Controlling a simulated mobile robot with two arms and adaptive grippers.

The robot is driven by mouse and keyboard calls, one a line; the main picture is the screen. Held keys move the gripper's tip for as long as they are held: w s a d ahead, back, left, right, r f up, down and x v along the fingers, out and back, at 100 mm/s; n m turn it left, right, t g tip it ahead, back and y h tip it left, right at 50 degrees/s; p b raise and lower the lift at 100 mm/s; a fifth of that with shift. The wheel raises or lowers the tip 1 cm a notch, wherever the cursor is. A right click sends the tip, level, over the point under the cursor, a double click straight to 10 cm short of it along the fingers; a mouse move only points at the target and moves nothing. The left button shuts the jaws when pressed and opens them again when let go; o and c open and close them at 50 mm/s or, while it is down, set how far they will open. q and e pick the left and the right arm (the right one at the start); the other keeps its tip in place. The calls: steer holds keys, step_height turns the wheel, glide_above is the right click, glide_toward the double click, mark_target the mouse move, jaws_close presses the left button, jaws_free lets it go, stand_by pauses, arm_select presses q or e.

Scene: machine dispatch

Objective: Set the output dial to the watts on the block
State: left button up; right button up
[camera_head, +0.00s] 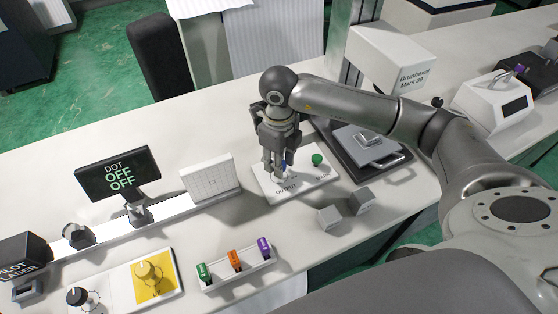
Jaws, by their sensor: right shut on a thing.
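The white panel labelled OUTPUT (315,177) lies on the bench near the middle of the view. My right gripper (279,172) reaches straight down onto this panel, its fingers closed just above the OUTPUT lettering. The dial's pointer and scale cannot be read. Two small grey blocks, one nearer (329,217) and one farther right (362,201), sit in front of the panel; I can read no watts on them. My left gripper is not in view.
A green knob (317,159) is on the same panel, close to my right fingers. A dark tray with a grey plate (367,143) stands to the right. A white gridded card (210,177) and a display reading DOT OFF OFF (118,174) stand left. Colored tabs fill a rack (238,273) in front.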

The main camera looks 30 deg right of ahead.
steer(key=o, duration=1)
steer(key=shift+o, duration=0.2)
steer(key=shift+r, duration=0.15)
step_height(320, 180, up, 12)
stand_by(0.4)
